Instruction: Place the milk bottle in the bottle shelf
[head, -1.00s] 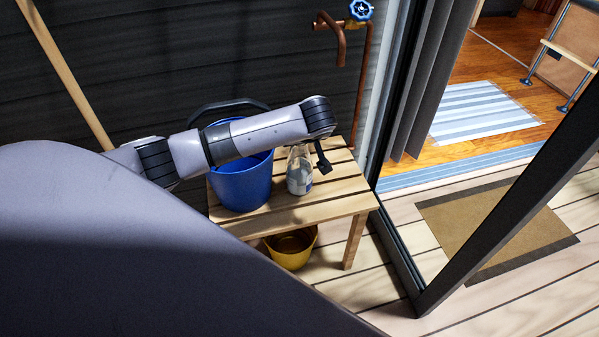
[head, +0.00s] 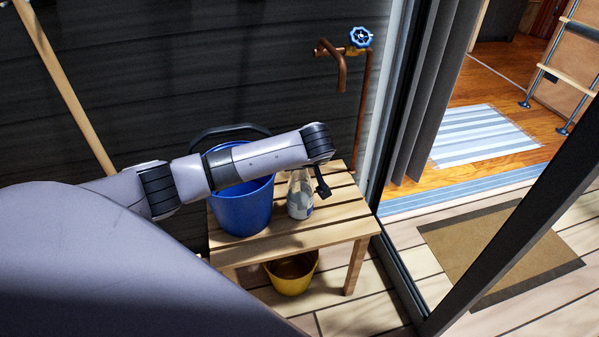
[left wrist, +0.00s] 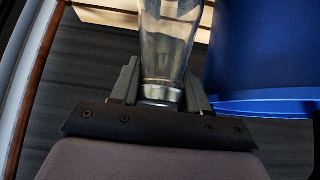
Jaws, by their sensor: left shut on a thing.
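The milk bottle (head: 300,197) is clear glass with a pale label and stands upright on the slatted wooden bench, right of the blue bucket. My left arm comes in from the left above the bucket, and its gripper (head: 312,180) is at the bottle's upper part. In the left wrist view, the left gripper (left wrist: 160,88) is shut on the neck of the bottle (left wrist: 168,40), one finger on each side. My arm hides part of the bottle's top in the head view. My right gripper is not in view. No bottle shelf is recognisable in view.
The blue bucket (head: 240,207) stands close beside the bottle on the bench (head: 330,228). A yellow bucket (head: 291,275) is below. A copper tap pipe (head: 363,110) rises behind. At right, a dark door frame (head: 500,235) borders an opening with a doormat (head: 490,250) outside and a striped rug (head: 485,135) inside.

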